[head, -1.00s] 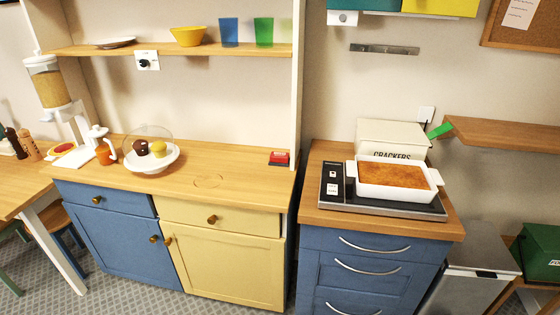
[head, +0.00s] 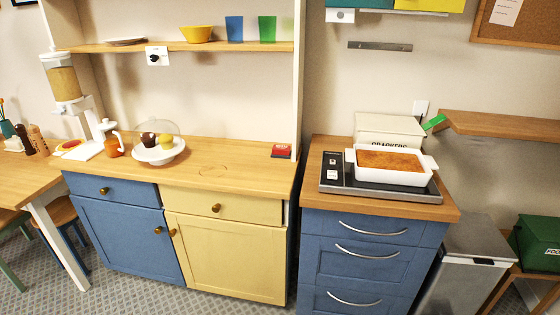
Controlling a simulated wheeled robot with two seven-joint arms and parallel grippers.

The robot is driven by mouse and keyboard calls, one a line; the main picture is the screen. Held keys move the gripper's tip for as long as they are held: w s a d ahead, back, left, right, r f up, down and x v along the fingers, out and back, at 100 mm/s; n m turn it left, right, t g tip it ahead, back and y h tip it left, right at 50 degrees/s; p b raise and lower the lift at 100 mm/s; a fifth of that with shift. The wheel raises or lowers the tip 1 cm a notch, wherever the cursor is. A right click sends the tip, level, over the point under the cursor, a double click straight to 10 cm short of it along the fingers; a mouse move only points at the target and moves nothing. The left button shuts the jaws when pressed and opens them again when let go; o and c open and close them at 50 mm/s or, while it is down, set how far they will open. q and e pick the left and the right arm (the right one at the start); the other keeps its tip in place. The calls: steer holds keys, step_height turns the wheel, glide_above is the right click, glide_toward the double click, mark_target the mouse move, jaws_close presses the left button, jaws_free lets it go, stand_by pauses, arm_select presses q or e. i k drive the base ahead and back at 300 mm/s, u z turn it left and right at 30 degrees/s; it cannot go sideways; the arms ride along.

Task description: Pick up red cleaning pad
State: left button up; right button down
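A small red block-like item with a dark lower part (head: 281,150), which looks like the red cleaning pad, lies on the wooden counter (head: 235,172). It is at the counter's right end, beside the white upright panel. It is too small to make out in detail. Neither of my grippers shows in the head view.
A domed cake stand (head: 158,150), an orange jug (head: 112,142) and a dispenser (head: 64,84) stand on the left. The counter's middle is clear.

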mark_target(278, 152)
steer(key=k, duration=0.2)
steer(key=u, duration=1.7)
steer(key=i, duration=1.4)
steer(key=z, duration=0.7)
